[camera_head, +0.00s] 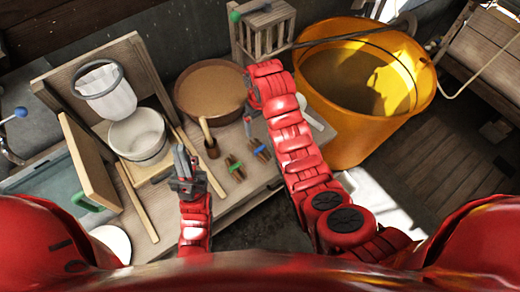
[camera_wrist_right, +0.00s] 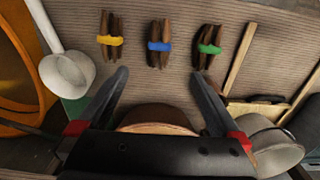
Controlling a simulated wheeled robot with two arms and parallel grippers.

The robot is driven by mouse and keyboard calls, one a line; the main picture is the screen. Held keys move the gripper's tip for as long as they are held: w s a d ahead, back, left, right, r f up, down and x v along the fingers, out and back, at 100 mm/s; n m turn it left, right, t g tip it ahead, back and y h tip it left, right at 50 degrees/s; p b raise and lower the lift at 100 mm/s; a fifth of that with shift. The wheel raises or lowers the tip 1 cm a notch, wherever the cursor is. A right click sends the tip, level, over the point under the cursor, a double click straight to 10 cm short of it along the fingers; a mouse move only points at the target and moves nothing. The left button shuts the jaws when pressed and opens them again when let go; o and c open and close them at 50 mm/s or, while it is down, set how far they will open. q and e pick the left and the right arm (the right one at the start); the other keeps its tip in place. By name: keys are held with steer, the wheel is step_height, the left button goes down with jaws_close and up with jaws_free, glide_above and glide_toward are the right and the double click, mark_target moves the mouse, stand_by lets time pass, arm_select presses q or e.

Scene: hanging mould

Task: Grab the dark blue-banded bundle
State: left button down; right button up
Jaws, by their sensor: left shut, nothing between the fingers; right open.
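The bundle of dark brown sticks with a blue band (camera_wrist_right: 159,45) lies on the ribbed tabletop (camera_wrist_right: 140,80), in the middle of a row. It also shows in the head view (camera_head: 260,150), close beside my right arm. A yellow-banded bundle (camera_wrist_right: 110,38) lies to its left and a green-banded bundle (camera_wrist_right: 208,45) to its right in the right wrist view. My right gripper (camera_wrist_right: 160,73) is open and empty, its fingertips apart, with the blue-banded bundle centred just beyond them. My left gripper (camera_head: 180,160) is shut and empty, left of the bundles.
A white ladle (camera_wrist_right: 66,72) lies beside the yellow-banded bundle. A wide brown bowl (camera_head: 211,88) and a small dark cup with a wooden handle (camera_head: 211,148) stand nearby. A white pot (camera_head: 138,136) stands left. A large yellow-orange tub (camera_head: 330,112) stands right of the table.

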steer(key=b, duration=0.9)
glide_above(260, 148)
step_height(260, 148, down, 10)
steer(key=shift+r, duration=0.1)
steer(key=shift+f+p, duration=0.6)
steer(key=shift+p, duration=0.5)
steer(key=shift+f, duration=0.3)
steer(key=shift+s+f+p, duration=0.15)
steer(key=shift+f+p, duration=0.25)
steer(key=shift+p, duration=0.2)
steer(key=shift+f+p, duration=0.75)
steer(key=shift+f, duration=0.1)
steer(key=shift+f+p, duration=0.35)
steer(key=shift+f, duration=1.1)
steer(key=shift+c, duration=0.2)
